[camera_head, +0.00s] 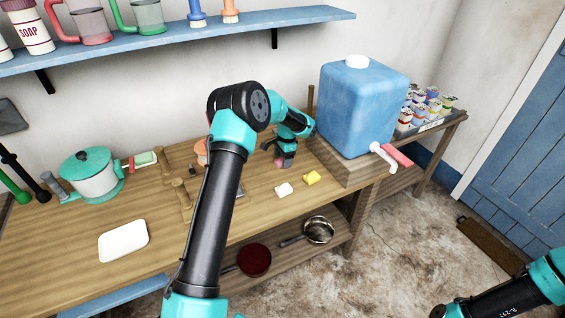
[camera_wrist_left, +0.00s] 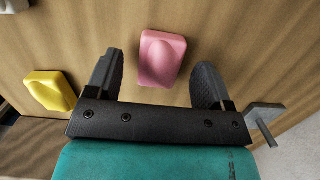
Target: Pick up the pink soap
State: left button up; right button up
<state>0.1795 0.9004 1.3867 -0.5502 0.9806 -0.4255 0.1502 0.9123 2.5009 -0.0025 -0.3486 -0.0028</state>
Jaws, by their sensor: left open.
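The pink soap (camera_wrist_left: 162,58) lies on the wooden table in the left wrist view. It sits between and slightly beyond the fingertips of my open left gripper (camera_wrist_left: 158,72), with visible gaps on both sides. In the head view the soap (camera_head: 279,163) shows only as a small pink patch below my left gripper (camera_head: 284,162), which mostly covers it. My right arm shows at the lower right of the head view, but its gripper fingers cannot be made out.
A yellow soap (camera_head: 312,178) and a white soap (camera_head: 284,189) lie near the table's front edge. A blue water container (camera_head: 362,105) stands to the right on a wooden block. A white tray (camera_head: 123,240) and a teal pot (camera_head: 90,175) are at the left.

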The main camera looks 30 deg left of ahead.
pick_arm(q)
jog(key=shift+c, duration=0.3)
jog(key=c, duration=1)
jog(key=shift+o, duration=0.2)
notch_tip(320, 180, up, 10)
dwell(0.5)
